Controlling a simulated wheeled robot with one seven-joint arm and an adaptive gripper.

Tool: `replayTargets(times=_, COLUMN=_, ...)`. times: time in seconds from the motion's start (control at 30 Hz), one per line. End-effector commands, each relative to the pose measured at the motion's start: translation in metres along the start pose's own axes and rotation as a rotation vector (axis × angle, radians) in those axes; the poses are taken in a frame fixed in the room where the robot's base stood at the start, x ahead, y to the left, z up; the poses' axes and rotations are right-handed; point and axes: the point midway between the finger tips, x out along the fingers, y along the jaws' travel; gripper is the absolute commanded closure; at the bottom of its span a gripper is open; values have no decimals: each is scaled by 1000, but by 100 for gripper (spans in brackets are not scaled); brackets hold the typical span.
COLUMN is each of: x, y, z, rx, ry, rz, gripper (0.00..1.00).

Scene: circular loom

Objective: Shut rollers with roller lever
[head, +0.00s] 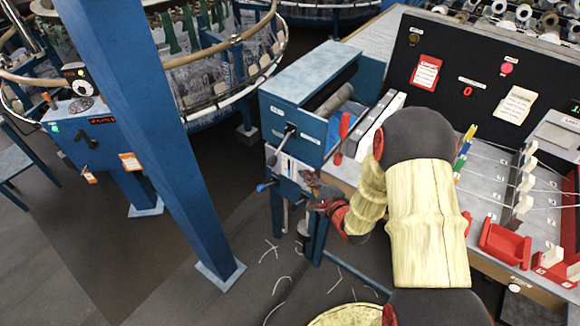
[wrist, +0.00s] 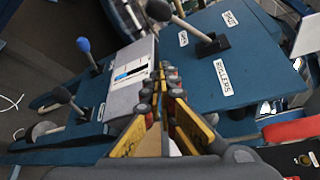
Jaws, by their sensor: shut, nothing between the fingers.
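The roller lever (wrist: 190,28) is a grey rod with a black knob, rising from a black base on a blue panel (wrist: 240,75) labelled ROLLERS. A SHUT label (wrist: 230,18) is beside it, and another label (wrist: 183,38), hard to read, lies on the knob's side of the base. In the head view the lever (head: 284,137) leans out from the front of the blue roller box (head: 297,90). My gripper (wrist: 161,68) is shut and empty, apart from the lever. In the head view my gripper (head: 314,187) is below the lever, partly hidden by my wrist.
A grey-white box (wrist: 130,75) with a small gauge is close to my fingertips. A red handle (head: 344,125) stands right of the roller box. A blue post (head: 150,130) stands left.

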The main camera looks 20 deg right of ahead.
Motion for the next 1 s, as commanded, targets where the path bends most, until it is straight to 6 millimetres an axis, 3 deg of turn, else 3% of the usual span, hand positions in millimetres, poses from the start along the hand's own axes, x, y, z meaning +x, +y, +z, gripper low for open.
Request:
replayTargets(times=0.17, x=19, y=2, z=0, rx=-2, ry=-3, rz=1, gripper=100)
replayTargets(times=0.63, x=101, y=2, z=0, rx=-2, ry=-2, rz=0, gripper=100)
replayTargets(times=0.8, x=91, y=1, z=24, rx=-2, ry=-3, rz=1, gripper=100)
replayTargets(times=1.0, x=86, y=1, z=36, rx=-1, ry=-1, rz=1, gripper=100)
